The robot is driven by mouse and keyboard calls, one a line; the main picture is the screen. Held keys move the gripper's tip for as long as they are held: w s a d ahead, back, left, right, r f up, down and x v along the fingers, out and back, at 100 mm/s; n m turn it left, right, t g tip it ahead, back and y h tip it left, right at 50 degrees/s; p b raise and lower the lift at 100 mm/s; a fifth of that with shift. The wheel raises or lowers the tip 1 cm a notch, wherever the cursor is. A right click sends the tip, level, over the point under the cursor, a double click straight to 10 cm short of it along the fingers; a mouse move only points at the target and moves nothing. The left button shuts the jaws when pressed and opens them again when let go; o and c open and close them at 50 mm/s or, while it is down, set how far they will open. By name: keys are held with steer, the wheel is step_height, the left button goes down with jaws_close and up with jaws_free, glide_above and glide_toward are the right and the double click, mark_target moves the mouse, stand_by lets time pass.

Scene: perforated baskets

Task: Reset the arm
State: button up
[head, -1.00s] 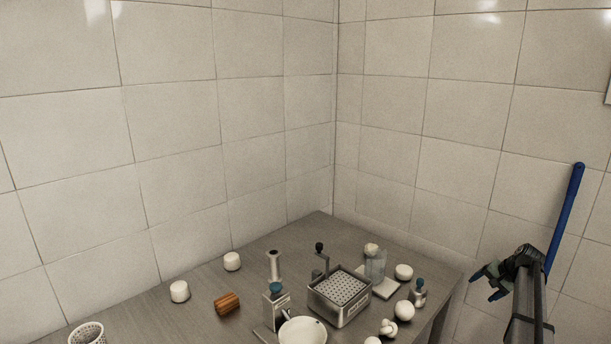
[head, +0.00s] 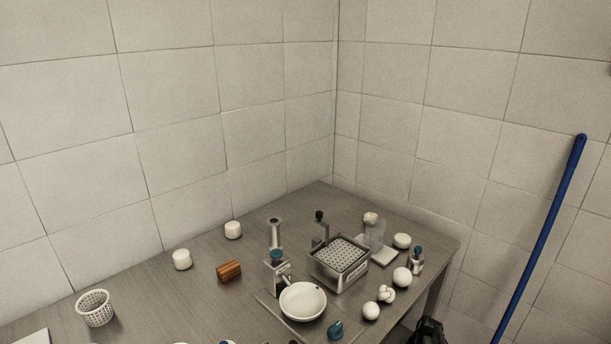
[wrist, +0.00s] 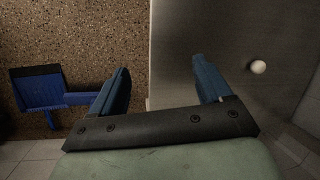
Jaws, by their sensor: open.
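My gripper (wrist: 160,88) is open and empty in the wrist view, its two blue fingers spread apart. In the head view only a dark part of my arm shows at the bottom edge, right of the table (head: 150,275); the fingers are out of that picture.
On the table are a white perforated basket (head: 95,308), a white bowl (head: 303,301), a metal box with a perforated top (head: 340,258), a brown ribbed piece (head: 229,271) and several white round items. A blue pole (head: 543,235) leans on the right wall. A blue dustpan (wrist: 40,88) lies left of my gripper.

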steer(key=s+a+f+n+g+h, duration=0.1)
steer(key=s+a+f+n+g, duration=0.1)
steer(key=s, duration=0.9)
steer(key=s+a+f+n+g+h, duration=0.1)
steer(key=s+a+f+n, duration=0.1)
steer(key=s+a+f, duration=0.2)
steer(key=s+a+f+n+g+h, duration=0.1)
steer(key=s+a, duration=0.7)
steer(key=s, duration=1.1)
step_height(320, 180, down, 2)
steer(key=shift+s+f+n+g, duration=0.2)
steer(key=shift+s+n+g, duration=0.15)
steer(key=shift+g, duration=0.45)
